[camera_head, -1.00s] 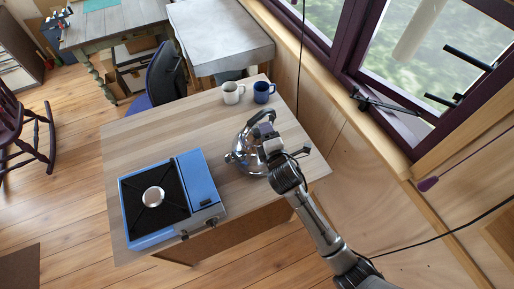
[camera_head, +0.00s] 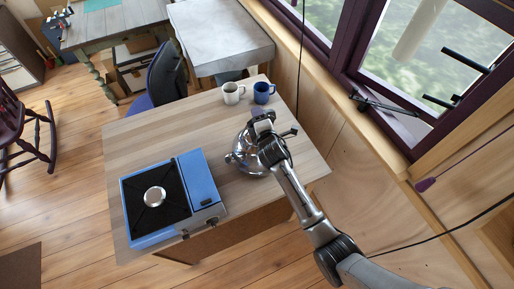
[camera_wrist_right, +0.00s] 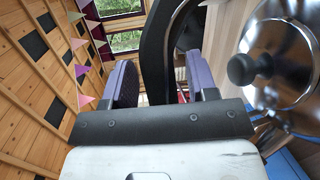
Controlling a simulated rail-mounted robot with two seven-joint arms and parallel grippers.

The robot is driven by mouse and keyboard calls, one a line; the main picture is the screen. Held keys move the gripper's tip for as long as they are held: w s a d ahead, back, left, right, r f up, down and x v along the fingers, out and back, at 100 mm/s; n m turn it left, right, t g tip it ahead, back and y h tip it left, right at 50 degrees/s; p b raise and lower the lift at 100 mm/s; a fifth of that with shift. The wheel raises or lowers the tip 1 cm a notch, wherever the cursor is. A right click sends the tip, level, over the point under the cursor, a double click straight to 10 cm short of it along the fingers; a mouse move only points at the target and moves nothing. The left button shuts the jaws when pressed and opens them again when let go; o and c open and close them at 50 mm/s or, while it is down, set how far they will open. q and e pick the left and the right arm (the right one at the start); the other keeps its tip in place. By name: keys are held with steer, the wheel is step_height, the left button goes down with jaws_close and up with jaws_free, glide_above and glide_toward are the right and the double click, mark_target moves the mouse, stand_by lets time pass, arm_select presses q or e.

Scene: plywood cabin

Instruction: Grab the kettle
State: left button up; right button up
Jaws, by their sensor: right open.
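The shiny metal kettle (camera_head: 243,160) stands on the wooden table, partly hidden behind my right gripper (camera_head: 262,120). The gripper is over the kettle's handle. In the right wrist view, the kettle's lid and body (camera_wrist_right: 285,60) are at the right, with a black knob. The black arched handle (camera_wrist_right: 152,50) shows between the two purple-padded fingers of my right gripper (camera_wrist_right: 162,85). The fingers are apart. I cannot tell whether either finger touches the handle. My left gripper is not in view.
A blue camping stove (camera_head: 170,196) sits left of the kettle. A white mug (camera_head: 232,93) and a blue mug (camera_head: 263,92) stand behind it. The window wall (camera_head: 330,120) is close on the right. The table's back left is clear.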

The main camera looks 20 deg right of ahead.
steer(key=shift+w, duration=0.1)
jaws_close()
stand_by(0.5)
stand_by(0.8)
steer(key=shift+r, duration=0.25)
